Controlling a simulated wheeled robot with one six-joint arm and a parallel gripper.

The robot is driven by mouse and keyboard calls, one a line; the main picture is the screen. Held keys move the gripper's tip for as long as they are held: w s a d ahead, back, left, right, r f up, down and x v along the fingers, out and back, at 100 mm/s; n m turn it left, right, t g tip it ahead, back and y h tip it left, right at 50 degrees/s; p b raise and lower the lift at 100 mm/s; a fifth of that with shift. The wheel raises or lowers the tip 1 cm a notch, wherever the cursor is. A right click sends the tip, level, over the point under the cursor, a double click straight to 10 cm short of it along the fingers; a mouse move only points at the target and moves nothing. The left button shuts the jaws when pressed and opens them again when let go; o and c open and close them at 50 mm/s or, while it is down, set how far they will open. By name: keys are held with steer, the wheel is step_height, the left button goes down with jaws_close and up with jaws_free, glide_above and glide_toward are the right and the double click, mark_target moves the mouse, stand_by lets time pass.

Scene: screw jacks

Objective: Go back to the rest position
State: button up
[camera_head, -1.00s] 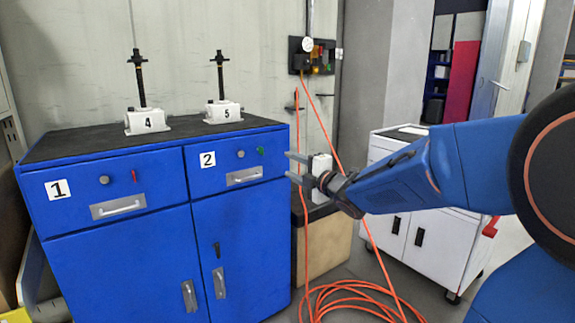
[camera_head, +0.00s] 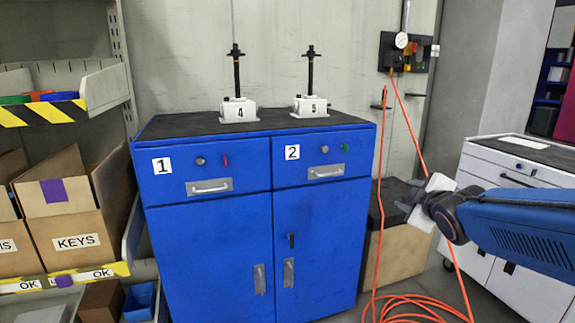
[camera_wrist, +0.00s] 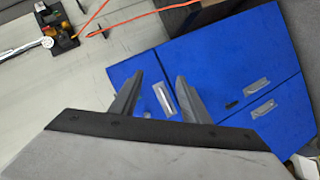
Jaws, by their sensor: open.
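My gripper (camera_head: 408,205) is at the right in the head view, to the right of the blue cabinet (camera_head: 225,235), in front of the wall and the box. In the wrist view my gripper (camera_wrist: 156,85) has its two fingers apart with nothing between them. The blue cabinet (camera_wrist: 215,60) shows tilted beyond the fingers. Screw jack 4 (camera_head: 239,108) and screw jack 5 (camera_head: 311,105) stand upright on the cabinet's dark top. Both drawers and both doors look shut.
An orange cable (camera_head: 378,230) hangs near my gripper and coils on the floor. A white cabinet (camera_head: 480,165) stands behind my arm at the right. A brown box (camera_head: 398,250) stands beside the blue cabinet. Shelves with cardboard boxes (camera_head: 75,235) are at the left.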

steer(key=s+a+f+m+g, duration=0.1)
steer(key=s+f+m+g, duration=0.2)
steer(key=s, duration=0.7)
steer(key=s+a+f+m+g, duration=0.1)
steer(key=s+f+m+g, duration=0.2)
steer(key=s, duration=0.7)
steer(key=s+a+f+m+g, duration=0.2)
steer(key=s+f+m, duration=0.3)
steer(key=s, duration=0.5)
step_height(320, 180, down, 3)
steer(key=shift+r+m+g+y, duration=0.1)
steer(key=shift+m+g+y, duration=0.3)
steer(key=shift+g, duration=0.3)
